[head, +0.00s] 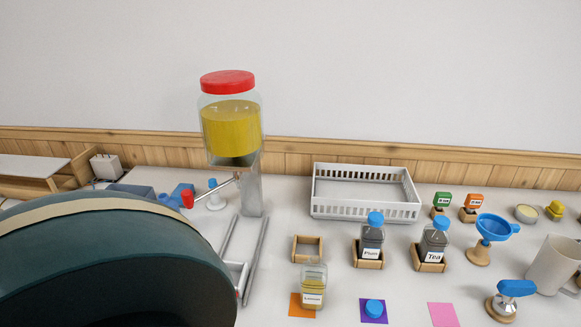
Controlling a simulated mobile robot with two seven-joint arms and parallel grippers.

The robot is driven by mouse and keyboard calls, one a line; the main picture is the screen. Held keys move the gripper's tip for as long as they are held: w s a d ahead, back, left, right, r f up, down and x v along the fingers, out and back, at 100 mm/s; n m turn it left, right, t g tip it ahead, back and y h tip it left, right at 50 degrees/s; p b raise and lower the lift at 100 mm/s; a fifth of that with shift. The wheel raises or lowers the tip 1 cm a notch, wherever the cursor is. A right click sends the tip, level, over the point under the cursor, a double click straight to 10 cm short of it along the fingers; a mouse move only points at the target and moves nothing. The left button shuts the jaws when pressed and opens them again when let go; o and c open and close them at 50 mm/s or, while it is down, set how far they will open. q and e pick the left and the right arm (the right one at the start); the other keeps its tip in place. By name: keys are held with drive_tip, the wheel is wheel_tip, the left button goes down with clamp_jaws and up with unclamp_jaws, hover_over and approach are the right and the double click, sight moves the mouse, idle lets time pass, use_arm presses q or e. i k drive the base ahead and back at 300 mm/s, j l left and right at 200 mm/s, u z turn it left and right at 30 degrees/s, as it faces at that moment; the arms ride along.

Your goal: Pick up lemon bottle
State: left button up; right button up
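The lemon bottle (313,288) is a small clear bottle with a pale label that appears to read "Lemon". It stands upright without a cap, on an orange square (295,308) at the front middle of the table. A blue cap (375,308) lies on a purple square (365,318) to its right. Neither of my grippers is in view. A large dark teal part of my own arm fills the lower left and hides the table there.
A jar of yellow liquid (231,130) with a red lid stands behind the bottle to the left. An empty wooden holder (307,249) is just behind it. Bottles labelled Plum (371,240) and Tea (434,240) stand in holders to the right. A white basket (365,210) is farther back.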

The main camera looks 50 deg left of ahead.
sight(314, 271)
drive_tip(key=u, duration=1.35)
